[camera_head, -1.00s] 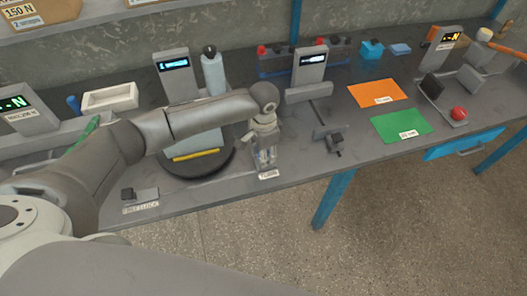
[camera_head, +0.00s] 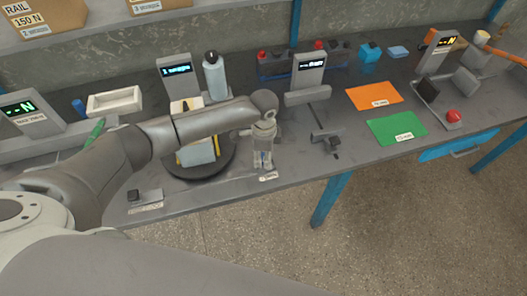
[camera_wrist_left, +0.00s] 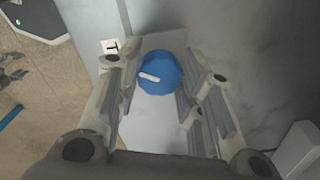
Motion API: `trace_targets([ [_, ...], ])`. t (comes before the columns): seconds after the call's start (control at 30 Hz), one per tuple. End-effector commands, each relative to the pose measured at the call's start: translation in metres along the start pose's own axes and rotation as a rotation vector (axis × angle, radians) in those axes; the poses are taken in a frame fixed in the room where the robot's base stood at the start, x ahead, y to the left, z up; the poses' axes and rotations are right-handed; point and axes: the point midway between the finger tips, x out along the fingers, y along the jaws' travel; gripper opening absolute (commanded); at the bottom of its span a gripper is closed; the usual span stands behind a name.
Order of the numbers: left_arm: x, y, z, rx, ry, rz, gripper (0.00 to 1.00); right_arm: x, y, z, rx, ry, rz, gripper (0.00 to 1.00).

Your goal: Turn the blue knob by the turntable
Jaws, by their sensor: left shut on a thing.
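The blue knob (camera_wrist_left: 159,72) has a white pointer mark and sits between the fingers of my left gripper (camera_wrist_left: 168,82) in the left wrist view. My left gripper (camera_head: 263,160) points down at the bench's front edge in the head view, shut on the knob, which it hides there. The dark round turntable (camera_head: 224,166) is just left of the gripper. A pale block with yellow edges (camera_head: 197,153) stands on it, partly behind my left forearm. My right gripper is not in view.
A display stand (camera_head: 175,68) and a grey bottle (camera_head: 214,76) stand behind the turntable. A small clamp-like fixture (camera_head: 327,138), an orange mat (camera_head: 374,95) and a green mat (camera_head: 397,128) lie to the right. A small label (camera_head: 268,177) is in front of the gripper.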

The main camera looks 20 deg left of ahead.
Motion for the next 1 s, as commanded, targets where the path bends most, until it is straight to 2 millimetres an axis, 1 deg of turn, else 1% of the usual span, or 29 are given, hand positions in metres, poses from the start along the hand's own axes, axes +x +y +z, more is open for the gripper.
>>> trace_targets([
  [0.03,-0.0025,-0.0003,-0.0007,0.042,0.001,-0.001,0.11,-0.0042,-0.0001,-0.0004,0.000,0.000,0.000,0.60],
  [0.3,-0.0015,-0.0011,-0.0009,0.268,0.001,-0.001,0.11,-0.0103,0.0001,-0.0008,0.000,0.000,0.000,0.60],
  [0.5,-0.0011,-0.0015,-0.0009,0.387,0.001,-0.002,0.11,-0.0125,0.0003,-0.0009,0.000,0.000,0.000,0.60],
  [0.73,-0.0008,-0.0019,-0.0009,0.464,0.001,-0.002,0.11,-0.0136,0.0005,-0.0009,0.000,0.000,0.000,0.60],
  [1.0,-0.0007,-0.0021,-0.0010,0.490,0.002,-0.003,0.11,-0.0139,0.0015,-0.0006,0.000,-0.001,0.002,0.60],
])
